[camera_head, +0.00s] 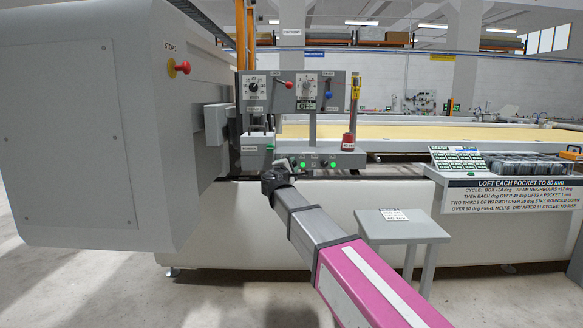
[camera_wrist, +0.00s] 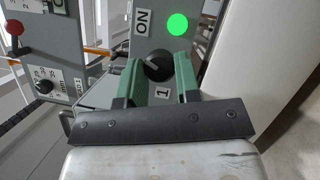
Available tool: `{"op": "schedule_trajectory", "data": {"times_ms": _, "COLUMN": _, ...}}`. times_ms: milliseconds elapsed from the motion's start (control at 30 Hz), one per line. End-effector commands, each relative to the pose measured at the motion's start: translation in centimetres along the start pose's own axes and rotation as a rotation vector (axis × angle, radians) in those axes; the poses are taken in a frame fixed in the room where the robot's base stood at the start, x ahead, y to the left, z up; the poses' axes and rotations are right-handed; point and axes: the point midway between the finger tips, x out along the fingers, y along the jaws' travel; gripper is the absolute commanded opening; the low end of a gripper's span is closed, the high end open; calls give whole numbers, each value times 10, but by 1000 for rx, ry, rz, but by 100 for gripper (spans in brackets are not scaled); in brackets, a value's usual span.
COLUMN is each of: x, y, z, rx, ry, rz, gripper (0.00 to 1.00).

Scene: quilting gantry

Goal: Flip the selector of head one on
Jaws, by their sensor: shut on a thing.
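The selector of head one is a black round knob (camera_wrist: 158,67) on a grey panel, between an "ON" label (camera_wrist: 142,21) and a "1" label (camera_wrist: 162,92) in the wrist view. A green lamp (camera_wrist: 178,24) beside it is lit. My gripper (camera_wrist: 156,76) has its green fingers on either side of the knob and is shut on it. I cannot tell clearly which way the knob points. In the head view my gripper (camera_head: 285,166) is at the left part of the low grey control panel (camera_head: 347,160) and hides the selector there.
Above the panel stand two dial boxes with a red-knobbed lever (camera_head: 289,85) and a blue-knobbed lever (camera_head: 328,95). A large grey housing (camera_head: 75,130) with a red stop knob (camera_head: 183,67) fills the left. A small grey stand (camera_head: 402,228) and a sign shelf (camera_head: 505,196) are right.

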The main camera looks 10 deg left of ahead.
Motion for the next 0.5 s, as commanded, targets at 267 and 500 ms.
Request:
{"op": "schedule_trajectory", "data": {"times_ms": 267, "x": 0, "y": 0, "z": 0, "rx": 76, "ry": -1, "rz": -32, "gripper": 7}}
{"op": "schedule_trajectory", "data": {"times_ms": 500, "x": 0, "y": 0, "z": 0, "rx": 89, "ry": -1, "rz": -38, "gripper": 7}}
